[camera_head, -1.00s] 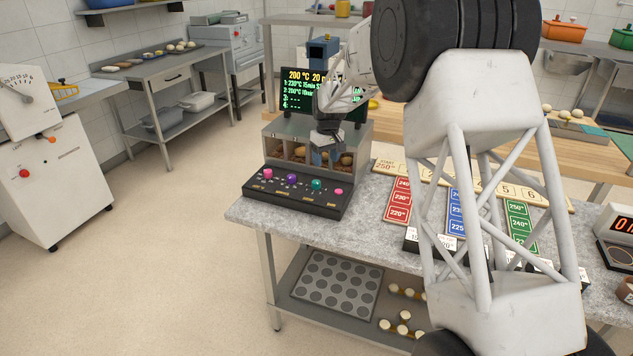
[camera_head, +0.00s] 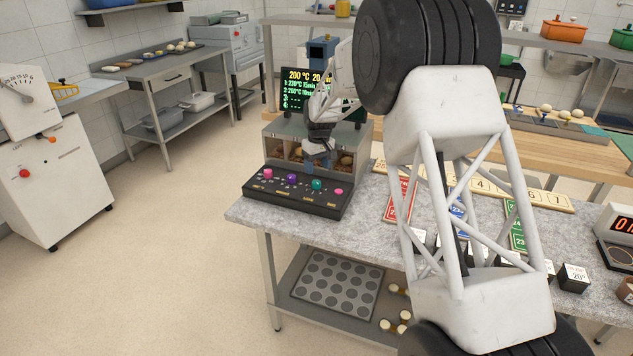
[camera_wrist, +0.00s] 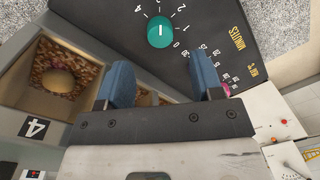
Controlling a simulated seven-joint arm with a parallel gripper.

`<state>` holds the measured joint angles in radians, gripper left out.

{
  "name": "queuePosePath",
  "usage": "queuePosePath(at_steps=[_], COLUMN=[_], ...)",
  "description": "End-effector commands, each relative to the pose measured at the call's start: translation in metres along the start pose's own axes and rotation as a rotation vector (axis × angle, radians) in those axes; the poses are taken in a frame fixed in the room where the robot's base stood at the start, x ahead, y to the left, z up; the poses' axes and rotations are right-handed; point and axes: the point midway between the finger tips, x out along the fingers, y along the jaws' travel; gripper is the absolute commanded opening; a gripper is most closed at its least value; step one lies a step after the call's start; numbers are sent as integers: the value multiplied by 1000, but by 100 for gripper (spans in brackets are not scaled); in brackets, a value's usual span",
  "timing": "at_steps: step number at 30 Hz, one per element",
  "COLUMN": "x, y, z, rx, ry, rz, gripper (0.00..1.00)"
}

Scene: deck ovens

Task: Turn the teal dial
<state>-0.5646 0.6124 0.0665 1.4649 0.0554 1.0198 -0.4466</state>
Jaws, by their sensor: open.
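The teal dial (camera_head: 316,185) is a round knob on the sloped black control panel (camera_head: 300,200) at the front of the small oven. In the wrist view the teal dial (camera_wrist: 160,32) sits on the panel among printed numbers, beyond my fingertips and roughly between them. A white line on its face points up and down in that picture. My gripper (camera_wrist: 163,85) has two blue fingers, spread apart with nothing between them. In the head view my gripper (camera_head: 310,165) is just above and behind the dial, apart from it.
A pink dial (camera_head: 268,173) and a purple dial (camera_head: 292,179) sit left of the teal one; a smaller pink knob (camera_head: 339,191) is right. The oven chamber (camera_head: 282,152) with loaves is behind the panel. Cards and dark blocks lie on the grey counter (camera_head: 365,215).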

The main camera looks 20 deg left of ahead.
Motion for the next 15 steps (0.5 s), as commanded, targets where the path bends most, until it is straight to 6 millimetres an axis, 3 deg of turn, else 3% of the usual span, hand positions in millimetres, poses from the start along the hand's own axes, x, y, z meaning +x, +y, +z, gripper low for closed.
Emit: queuePosePath(at_steps=[15], x=[57], y=[0], z=[0], rx=[0], ry=[-2], rz=[-1], gripper=[60])
